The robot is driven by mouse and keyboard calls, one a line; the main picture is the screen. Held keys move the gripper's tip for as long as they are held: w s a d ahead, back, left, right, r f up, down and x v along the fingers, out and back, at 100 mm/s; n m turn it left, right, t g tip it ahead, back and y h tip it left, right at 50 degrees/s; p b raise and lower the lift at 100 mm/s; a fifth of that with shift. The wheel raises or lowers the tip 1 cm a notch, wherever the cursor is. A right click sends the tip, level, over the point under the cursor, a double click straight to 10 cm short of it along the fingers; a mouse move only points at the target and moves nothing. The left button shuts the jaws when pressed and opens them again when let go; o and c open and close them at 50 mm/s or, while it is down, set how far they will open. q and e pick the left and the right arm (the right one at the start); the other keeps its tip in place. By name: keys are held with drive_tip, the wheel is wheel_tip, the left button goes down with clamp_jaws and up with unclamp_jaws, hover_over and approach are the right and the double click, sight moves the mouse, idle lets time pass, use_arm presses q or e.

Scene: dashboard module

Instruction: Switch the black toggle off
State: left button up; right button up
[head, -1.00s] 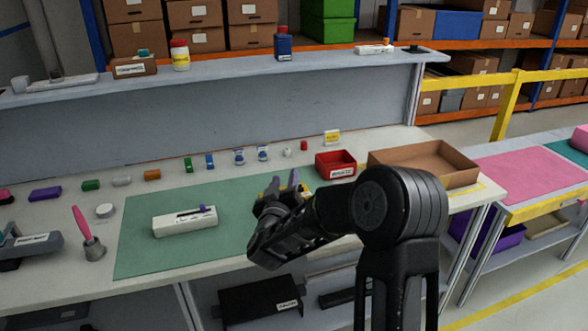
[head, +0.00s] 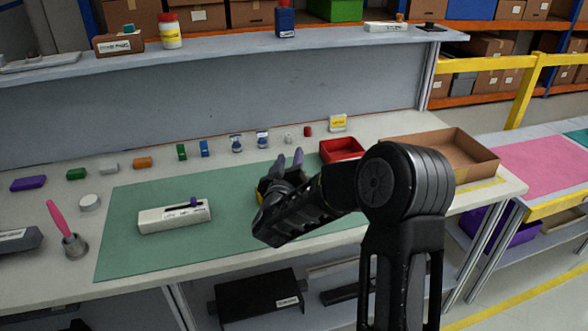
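A white module (head: 160,220) lies on the green mat (head: 125,250), left of my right gripper. It has a dark slot along its top and a purple slider knob (head: 193,203) near its right end. I cannot make out a black toggle. My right gripper (head: 288,158) is over the right part of the mat, apart from the white module, with its two fingers spread and nothing seen between them. A yellow thing (head: 260,197) is mostly hidden behind this gripper. My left gripper is out of view.
Small blocks and bottles stand in a row behind the mat. A red bin (head: 341,146) and a brown tray (head: 465,142) are at the right. A shelf (head: 200,57) runs along the back.

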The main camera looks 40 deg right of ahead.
wheel_tip(320, 180, down, 7)
drive_tip(key=b, duration=0.5)
drive_tip(key=shift+d+b, duration=0.1)
drive_tip(key=shift+b, duration=0.25)
drive_tip(key=shift+r, duration=0.1)
drive_tip(key=shift+w+d, duration=0.35)
drive_tip(key=shift+w, duration=0.05)
drive_tip(key=p+x, duration=0.1)
drive_tip(key=x, duration=0.5)
drive_tip(key=shift+w+d, duration=0.25)
drive_tip(key=shift+w, duration=0.05)
drive_tip(key=shift+c, duration=0.3)
clamp_jaws()
